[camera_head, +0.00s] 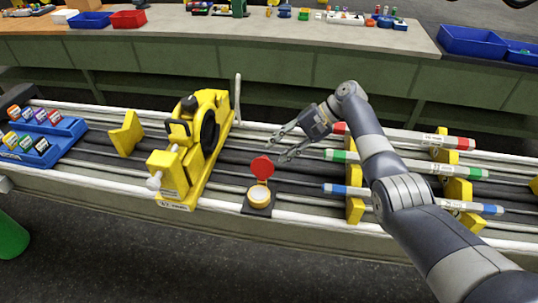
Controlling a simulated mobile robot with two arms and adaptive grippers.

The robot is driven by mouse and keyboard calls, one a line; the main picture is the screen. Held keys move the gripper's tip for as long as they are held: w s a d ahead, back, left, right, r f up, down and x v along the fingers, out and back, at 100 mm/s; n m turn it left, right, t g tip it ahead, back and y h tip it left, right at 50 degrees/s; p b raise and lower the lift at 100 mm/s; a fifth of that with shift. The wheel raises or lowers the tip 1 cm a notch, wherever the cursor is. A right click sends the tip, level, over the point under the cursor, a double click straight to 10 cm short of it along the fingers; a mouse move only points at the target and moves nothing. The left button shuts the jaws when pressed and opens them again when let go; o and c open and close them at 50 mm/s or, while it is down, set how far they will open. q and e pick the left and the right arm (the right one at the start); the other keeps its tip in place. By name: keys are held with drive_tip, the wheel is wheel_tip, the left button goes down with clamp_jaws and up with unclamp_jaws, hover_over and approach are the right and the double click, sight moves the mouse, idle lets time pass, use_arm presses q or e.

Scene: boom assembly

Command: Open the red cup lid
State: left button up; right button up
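The small round cup (259,197) stands on a dark square base on the conveyor, near its front edge, with a pale top face. Its red lid (262,167) is tilted up above the cup on a thin stem at the back, so the cup top is uncovered. My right gripper (278,151) reaches in from the right, just behind and to the right of the lid. Its two fingers are spread apart with nothing between them; I cannot tell whether one touches the lid. My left gripper is not in view.
A yellow machine (196,147) with a black wheel stands left of the cup. Yellow racks (355,197) hold red, green and blue tipped rods at the right, under my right arm. A blue tray (63,128) of coloured blocks lies far left. Conveyor around the cup is clear.

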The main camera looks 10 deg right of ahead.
drive_tip(key=v, duration=0.6)
drive_tip(key=shift+f, duration=0.15)
